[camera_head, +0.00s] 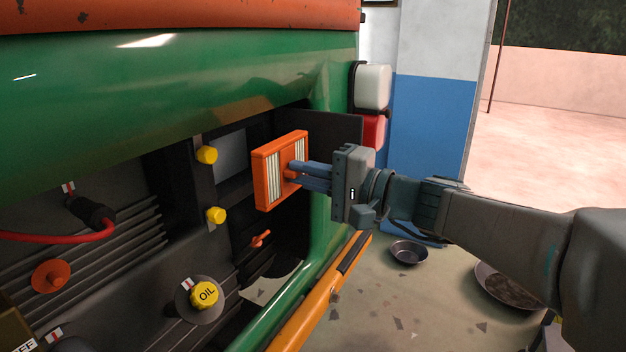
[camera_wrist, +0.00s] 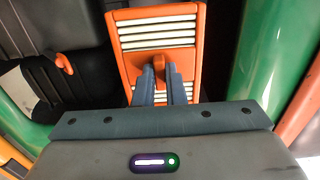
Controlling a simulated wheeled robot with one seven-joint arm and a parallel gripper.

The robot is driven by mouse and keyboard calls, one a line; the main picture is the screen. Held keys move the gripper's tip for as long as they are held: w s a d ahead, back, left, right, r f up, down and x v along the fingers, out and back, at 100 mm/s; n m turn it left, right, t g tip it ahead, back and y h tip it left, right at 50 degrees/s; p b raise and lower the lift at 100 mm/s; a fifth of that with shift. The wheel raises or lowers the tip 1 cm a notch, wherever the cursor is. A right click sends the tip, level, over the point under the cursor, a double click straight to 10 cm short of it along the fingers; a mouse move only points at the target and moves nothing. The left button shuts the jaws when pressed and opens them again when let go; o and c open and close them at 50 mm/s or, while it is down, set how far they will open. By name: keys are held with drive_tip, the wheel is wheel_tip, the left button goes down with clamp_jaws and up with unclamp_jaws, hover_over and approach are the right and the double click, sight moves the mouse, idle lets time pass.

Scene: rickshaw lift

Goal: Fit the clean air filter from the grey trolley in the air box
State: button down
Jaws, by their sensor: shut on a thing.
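The clean air filter (camera_head: 267,178) is an orange frame with pale pleats and a small orange tab. My gripper (camera_head: 296,173) is shut on that tab and holds the filter upright in the engine bay opening. The wrist view shows the filter (camera_wrist: 128,30) ahead of my gripper (camera_wrist: 160,72), with the tab between the blue fingers. The air box (camera_head: 229,155) seems to be the grey box left of the filter, beside two yellow knobs. Its inside cannot be made out. The grey trolley cannot be made out in either view.
The green body panel (camera_head: 170,85) overhangs the bay. An orange bumper (camera_head: 310,305) runs below my gripper. Yellow knobs (camera_head: 207,155), an orange lever (camera_head: 261,238) and an oil cap (camera_head: 204,294) stand nearby. A bowl (camera_head: 408,252) lies on the floor.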

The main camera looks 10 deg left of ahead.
drive_tip(key=p+x, duration=0.2)
drive_tip(key=x, duration=0.9)
drive_tip(key=shift+d+r+b, duration=0.1)
drive_tip(key=shift+d+b, duration=0.05)
drive_tip(key=shift+b, duration=0.35)
idle(0.8)
drive_tip(key=shift+b, duration=0.5)
idle(0.4)
drive_tip(key=shift+w+a+b, duration=0.2)
drive_tip(key=shift+a+b, duration=0.35)
drive_tip(key=shift+b, duration=0.1)
idle(1.6)
drive_tip(key=c, duration=1.4)
unclamp_jaws()
drive_tip(key=shift+c, duration=0.8)
